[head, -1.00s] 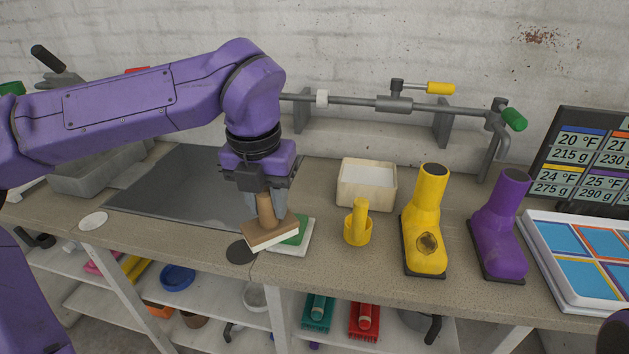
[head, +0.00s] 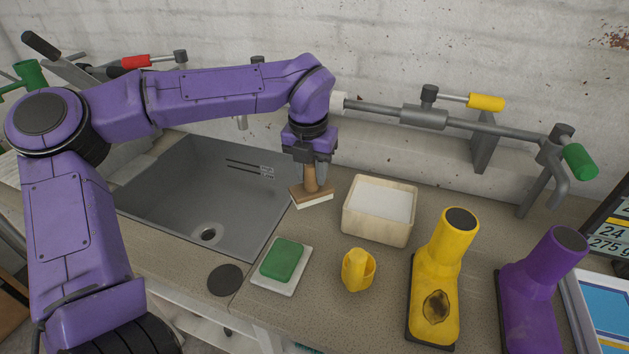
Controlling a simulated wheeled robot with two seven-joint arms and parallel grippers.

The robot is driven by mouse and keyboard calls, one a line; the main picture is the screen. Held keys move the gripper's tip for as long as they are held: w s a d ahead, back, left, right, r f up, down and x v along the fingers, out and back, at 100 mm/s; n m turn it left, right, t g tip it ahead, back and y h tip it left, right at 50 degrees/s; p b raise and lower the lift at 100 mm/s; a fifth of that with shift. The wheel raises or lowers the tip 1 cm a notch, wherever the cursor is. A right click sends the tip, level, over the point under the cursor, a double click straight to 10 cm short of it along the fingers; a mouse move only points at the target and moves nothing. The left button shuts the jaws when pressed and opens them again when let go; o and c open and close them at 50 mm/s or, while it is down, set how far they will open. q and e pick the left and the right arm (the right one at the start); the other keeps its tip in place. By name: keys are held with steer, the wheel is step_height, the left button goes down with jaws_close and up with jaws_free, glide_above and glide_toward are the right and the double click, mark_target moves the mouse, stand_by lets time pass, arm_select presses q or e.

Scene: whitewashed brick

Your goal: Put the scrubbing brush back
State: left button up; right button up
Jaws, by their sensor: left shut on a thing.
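The scrubbing brush (head: 312,195) has a wooden handle and block with pale bristles facing down. My left gripper (head: 312,168) is shut on its upright handle. The brush is over the counter between the sink's right edge and a wooden box; I cannot tell whether its bristles touch the counter. The pale wooden box (head: 378,225) with a white filling stands just right of the brush. A green sponge (head: 283,260) lies on a white tile (head: 262,284) nearer the front. My right gripper does not show.
The grey sink (head: 180,200) lies left of the brush. A yellow holder (head: 357,270), a yellow boot (head: 437,285) with a dark patch and a purple boot (head: 540,280) stand to the right. A pipe with taps (head: 425,117) runs behind. A dark disc (head: 225,280) lies in front.

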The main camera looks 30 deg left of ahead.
arm_select(q)
steer(key=shift+w+a+f+p, duration=0.25)
steer(key=shift+w+f, duration=0.35)
steer(key=shift+f, duration=0.75)
steer(key=shift+w+a+f+p, duration=0.1)
steer(key=shift+w+a+f, duration=0.4)
steer(key=shift+f, duration=0.8)
steer(key=shift+w+a+f+p, duration=0.2)
steer(key=shift+w+f, duration=0.45)
steer(key=shift+f, duration=0.7)
steer(key=shift+s+f, duration=0.1)
steer(key=o, duration=1)
steer(key=r, duration=0.4)
steer(key=s+r, duration=0.1)
steer(key=r, duration=0.3)
steer(key=r+b, duration=0.1)
steer(key=r, duration=0.3)
steer(key=shift+s+d+r, duration=0.15)
steer(key=shift+s+d, duration=0.1)
